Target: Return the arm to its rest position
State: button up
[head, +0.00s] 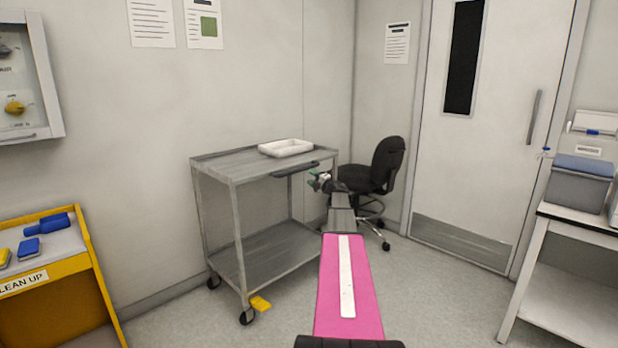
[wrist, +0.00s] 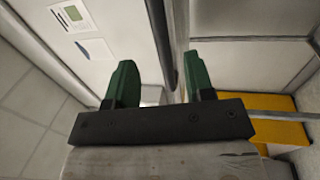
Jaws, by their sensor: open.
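My gripper (head: 319,181) shows in the head view at the far end of my pink arm, in front of the cart's right end. In the wrist view its two green fingers (wrist: 160,85) stand well apart with nothing between them. The gripper is open and empty. My arm reaches forward from the bottom of the head view.
A grey metal cart (head: 215,168) with a white tray (head: 286,148) stands near the gripper. A black chair (head: 387,160) is behind it. A yellow clean-up station (head: 92,262) is at left, a white bench (head: 560,300) at right. Floor before the door is clear.

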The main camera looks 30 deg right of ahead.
dwell(0.4)
jog(key=s+a+f+m+g+h, duration=0.4)
jog(key=s+a+f+m+h, duration=0.25)
jog(key=a+f+m, duration=0.35)
jog(key=s+a+f+m+g+h, duration=0.5)
jog(key=s+a+m, duration=0.3)
jog(key=a, duration=0.4)
jog(key=s+a+f+m+g+y, duration=0.1)
jog(key=s+a+f+g, duration=0.2)
jog(key=s+a, duration=0.4)
jog(key=s+a+f+m+g+y, duration=0.1)
jog(key=s+a+f+g+y, duration=0.1)
jog(key=s+a, duration=0.5)
jog(key=s+a+f+m+g+y, duration=0.1)
jog(key=s+a+f+g, duration=0.4)
jog(key=s, duration=0.8)
jog(key=a+y, duration=0.1)
jog(key=a, duration=0.1)
jog(key=shift+s+a+f+m, duration=0.3)
jog(key=shift+s+a+f, duration=0.05)
jog(key=shift+a+f, duration=0.05)
